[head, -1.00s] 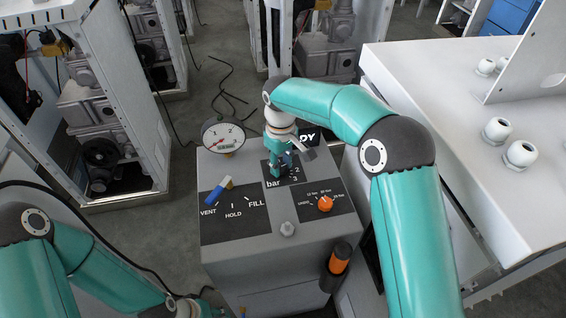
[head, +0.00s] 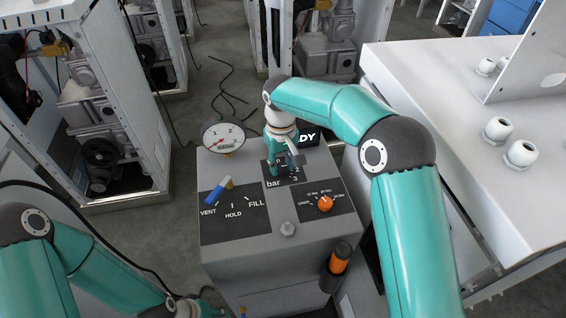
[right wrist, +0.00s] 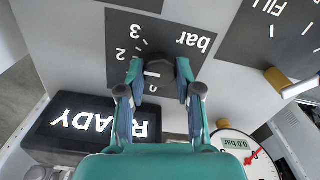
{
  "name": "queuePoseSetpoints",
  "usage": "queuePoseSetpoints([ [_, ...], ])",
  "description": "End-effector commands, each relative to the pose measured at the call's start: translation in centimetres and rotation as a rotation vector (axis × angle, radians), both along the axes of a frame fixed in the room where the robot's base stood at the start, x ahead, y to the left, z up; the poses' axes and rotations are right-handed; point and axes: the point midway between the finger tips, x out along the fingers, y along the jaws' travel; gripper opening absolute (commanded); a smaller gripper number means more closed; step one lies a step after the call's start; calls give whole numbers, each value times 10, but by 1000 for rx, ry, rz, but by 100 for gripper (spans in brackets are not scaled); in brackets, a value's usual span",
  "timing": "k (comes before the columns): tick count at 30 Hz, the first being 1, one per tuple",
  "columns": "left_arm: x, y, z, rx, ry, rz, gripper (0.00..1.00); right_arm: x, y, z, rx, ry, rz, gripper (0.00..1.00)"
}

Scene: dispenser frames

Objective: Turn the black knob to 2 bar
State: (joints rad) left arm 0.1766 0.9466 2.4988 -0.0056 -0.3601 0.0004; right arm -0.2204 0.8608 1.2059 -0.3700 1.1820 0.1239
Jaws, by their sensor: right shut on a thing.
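The black knob (right wrist: 160,69) is on the dark bar-scale panel (right wrist: 115,25) on top of the grey dispenser. My right gripper (right wrist: 158,75) points down over it and is shut on it, one finger on each side. A white line shows on the knob between the fingers; I cannot tell exactly which number it points to. The digits 2 and 3 show beside the knob in the right wrist view. In the head view my right gripper (head: 281,168) hides most of the knob. My left gripper (head: 205,307) is only partly visible at the bottom edge; its fingers are hidden.
A round gauge (head: 223,136) stands behind the panel; its display in the right wrist view (right wrist: 236,144) reads 0.0 bar. A blue-tipped lever (head: 219,189), an orange knob (head: 325,203) and a READY sign (right wrist: 92,124) are nearby. A white table (head: 430,90) is at the right.

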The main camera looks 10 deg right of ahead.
Motion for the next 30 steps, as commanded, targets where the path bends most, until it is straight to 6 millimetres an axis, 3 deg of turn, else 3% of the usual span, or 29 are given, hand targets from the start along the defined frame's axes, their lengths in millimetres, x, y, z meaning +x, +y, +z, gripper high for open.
queuePoseSetpoints([
  [1, 0, 0, 0, 0, 0, 0, 40, 3, 0, 3, 2, -12, -1, 37],
  [5, 0, 0, 0, 0, 0, 0, 40, 2, 0, 2, 1, -9, 0, 59],
  [17, 0, 0, 1, 0, 0, 0, 40, 1, 0, 5, 2, -6, 1, 59],
  [23, 0, 0, 1, 0, 0, 0, 40, 2, 1, 32, 2, -9, 1, 59],
  [30, 0, 0, 1, 0, 0, 0, 40, 2, 1, 80, 2, -10, 1, 59],
])
